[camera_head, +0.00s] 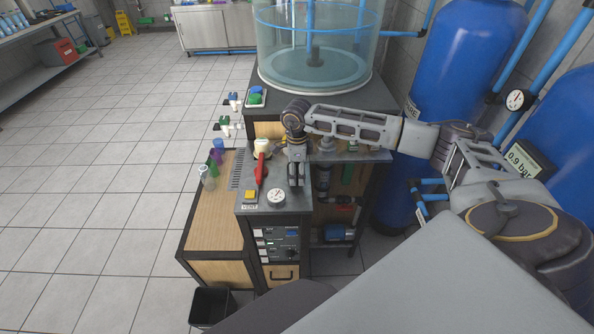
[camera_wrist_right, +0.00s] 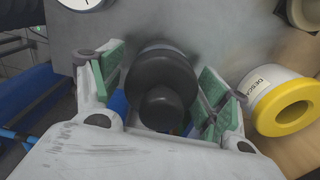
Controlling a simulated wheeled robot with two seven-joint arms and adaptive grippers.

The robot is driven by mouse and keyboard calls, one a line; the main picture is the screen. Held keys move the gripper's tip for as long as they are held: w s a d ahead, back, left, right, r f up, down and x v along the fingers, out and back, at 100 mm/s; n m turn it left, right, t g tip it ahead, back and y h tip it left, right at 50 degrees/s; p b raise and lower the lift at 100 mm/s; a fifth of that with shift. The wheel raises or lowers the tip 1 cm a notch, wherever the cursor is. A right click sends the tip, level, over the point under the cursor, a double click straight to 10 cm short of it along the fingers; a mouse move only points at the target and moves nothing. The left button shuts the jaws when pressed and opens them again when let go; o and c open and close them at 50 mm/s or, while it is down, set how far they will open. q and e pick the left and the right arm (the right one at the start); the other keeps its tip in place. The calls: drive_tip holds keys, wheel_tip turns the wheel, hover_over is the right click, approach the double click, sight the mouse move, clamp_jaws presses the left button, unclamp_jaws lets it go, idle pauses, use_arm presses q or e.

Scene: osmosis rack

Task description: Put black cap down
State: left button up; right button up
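The black cap (camera_wrist_right: 163,90) is in the middle of the right wrist view, a round stepped piece with a narrower knob facing the camera. In the head view the right gripper (camera_head: 295,182) points down over the front of the grey rack top (camera_head: 323,157). The cap cannot be made out there. Whether its underside rests on the grey surface is hidden. My left gripper is not in view.
A white, yellow-rimmed cylinder (camera_wrist_right: 297,105) lies right of the gripper in the wrist view. In the head view, a red handle (camera_head: 260,170) and a gauge (camera_head: 276,196) sit close by. A clear tank (camera_head: 315,45) stands behind; blue tanks (camera_head: 465,60) stand right. Capped tubes (camera_head: 212,165) are left.

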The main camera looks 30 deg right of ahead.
drive_tip(key=shift+r, duration=0.2)
idle(0.3)
wheel_tip(320, 180, up, 12)
drive_tip(key=shift+b, duration=1.05)
drive_tip(key=shift+s+f, duration=0.1)
idle(0.3)
